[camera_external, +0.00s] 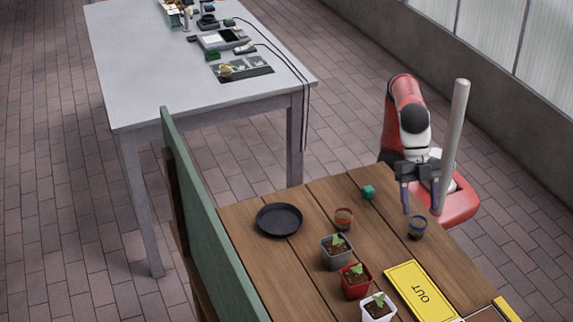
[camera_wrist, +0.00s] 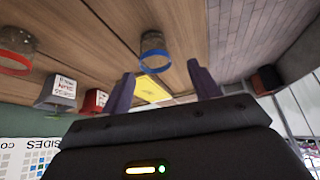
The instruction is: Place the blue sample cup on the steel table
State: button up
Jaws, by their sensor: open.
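The blue sample cup (camera_external: 417,230) is a small dark cup with a blue rim. It stands upright on the wooden table near its right edge. In the wrist view the blue-rimmed cup (camera_wrist: 153,42) shows beyond the fingertips, between their lines. My gripper (camera_external: 421,208) is open and empty, its fingers pointing down just above and behind the cup; its spread fingers also show in the wrist view (camera_wrist: 160,74).
A similar cup with a red rim (camera_external: 343,218), a teal cube (camera_external: 368,192) and a black plate (camera_external: 279,219) are on the wooden table (camera_external: 305,265). Potted seedlings (camera_external: 336,252) and a yellow OUT sign (camera_external: 421,291) lie nearer. A green panel (camera_external: 207,220) stands along the left. Electronics (camera_external: 224,38) occupy the steel table's far right.

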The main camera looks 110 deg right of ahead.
jog(key=shift+o, duration=0.5)
jog(key=shift+v, duration=1.35)
jog(key=shift+r, duration=0.1)
